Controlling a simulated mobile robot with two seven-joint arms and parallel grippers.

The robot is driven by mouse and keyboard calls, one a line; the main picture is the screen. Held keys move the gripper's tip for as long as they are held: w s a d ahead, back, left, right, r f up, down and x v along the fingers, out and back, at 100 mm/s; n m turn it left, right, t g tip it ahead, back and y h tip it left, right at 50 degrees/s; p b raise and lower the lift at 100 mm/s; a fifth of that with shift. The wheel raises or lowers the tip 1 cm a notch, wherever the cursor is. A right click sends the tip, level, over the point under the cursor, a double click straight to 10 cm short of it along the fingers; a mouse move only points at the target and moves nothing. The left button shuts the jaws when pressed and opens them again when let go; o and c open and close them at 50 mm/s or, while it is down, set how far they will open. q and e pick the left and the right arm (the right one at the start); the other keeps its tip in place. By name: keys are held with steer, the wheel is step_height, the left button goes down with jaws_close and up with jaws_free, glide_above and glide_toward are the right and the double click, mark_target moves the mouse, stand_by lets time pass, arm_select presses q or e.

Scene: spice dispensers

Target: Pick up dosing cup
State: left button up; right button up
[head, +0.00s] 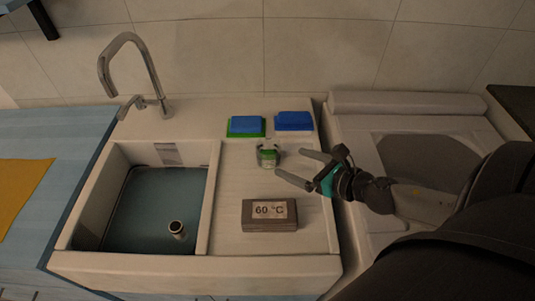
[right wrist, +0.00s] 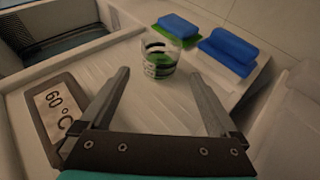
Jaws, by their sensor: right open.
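The dosing cup (head: 268,155) is a small clear cup with green and dark markings. It stands upright on the ribbed drainboard right of the sink. In the right wrist view the cup (right wrist: 160,55) is ahead of my fingers, near the middle. My right gripper (head: 290,166) is open and comes in from the right. Its fingers point left toward the cup. In the right wrist view nothing is between the two fingers (right wrist: 160,90) close to the palm, and the cup lies beyond their tips. My left gripper is not in view.
A "60 °C" display block (head: 270,215) sits at the front of the drainboard. Blue and green sponges (head: 246,126) and a blue sponge pair (head: 294,121) lie behind the cup. The sink basin (head: 150,210) with its drain and a tall faucet (head: 150,75) are on the left.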

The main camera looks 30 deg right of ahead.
mark_target(261, 144)
steer(key=x, duration=0.3)
steer(key=shift+w, duration=0.2)
steer(key=shift+x, duration=2.4)
steer(key=shift+b+x, duration=0.35)
steer(key=shift+x, duration=2.2)
steer(key=shift+f, duration=0.1)
steer(key=shift+c, duration=0.2)
steer(key=c, duration=1.3)
steer(key=shift+o, duration=0.2)
steer(key=shift+r+p, duration=0.65)
steer(key=shift+r, duration=0.6)
step_height(261, 144, up, 17)
steer(key=p, duration=0.6)
steer(key=shift+r+p, duration=0.25)
steer(key=shift+p, duration=0.1)
